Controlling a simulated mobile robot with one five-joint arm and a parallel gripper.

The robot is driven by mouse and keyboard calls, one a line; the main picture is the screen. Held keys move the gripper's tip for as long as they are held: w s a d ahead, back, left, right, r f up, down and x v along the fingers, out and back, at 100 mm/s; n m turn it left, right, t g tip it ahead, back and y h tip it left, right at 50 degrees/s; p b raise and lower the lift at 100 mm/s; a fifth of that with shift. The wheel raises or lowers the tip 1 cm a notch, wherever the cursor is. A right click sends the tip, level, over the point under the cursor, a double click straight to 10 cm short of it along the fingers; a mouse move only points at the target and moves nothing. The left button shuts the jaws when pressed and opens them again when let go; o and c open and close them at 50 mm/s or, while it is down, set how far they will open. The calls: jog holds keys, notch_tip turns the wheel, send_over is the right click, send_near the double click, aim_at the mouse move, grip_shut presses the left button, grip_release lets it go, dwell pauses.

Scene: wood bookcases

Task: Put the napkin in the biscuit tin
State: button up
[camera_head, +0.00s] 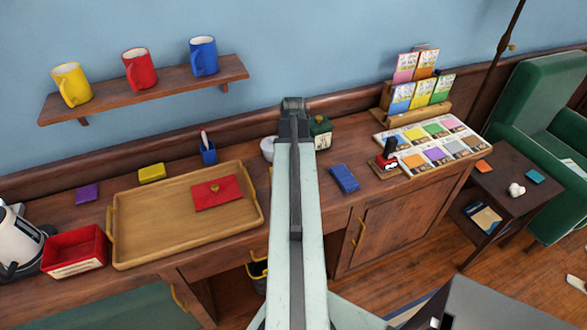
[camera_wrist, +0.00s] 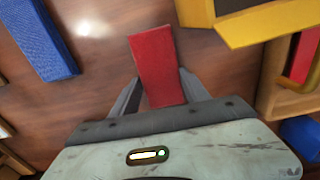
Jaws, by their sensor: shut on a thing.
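My gripper (camera_wrist: 158,84) is shut on a flat red folded piece (camera_wrist: 154,58), which looks like the napkin. It sticks out past the fingertips over the brown wood counter. I cannot tell its height above the wood. In the head view my arm hides the gripper and the red piece. A yellow box-like thing (camera_wrist: 262,24) with a grey part beside it is cut off at the wrist view's top right. It may be the biscuit tin, but I cannot tell for sure. A dark green canister (camera_head: 320,132) stands at the back of the counter.
A blue folded piece (camera_head: 344,178) lies on the counter right of my arm. A wooden tray (camera_head: 135,235) with a red envelope (camera_head: 216,193) lies left. A blue pen cup (camera_head: 208,154), red bin (camera_head: 75,252), stamp (camera_head: 390,160) and card display (camera_head: 432,142) also stand on the counter.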

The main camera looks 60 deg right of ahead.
notch_tip(320, 180, up, 18)
jog(key=p, duration=1.7)
jog(key=shift+p, duration=0.3)
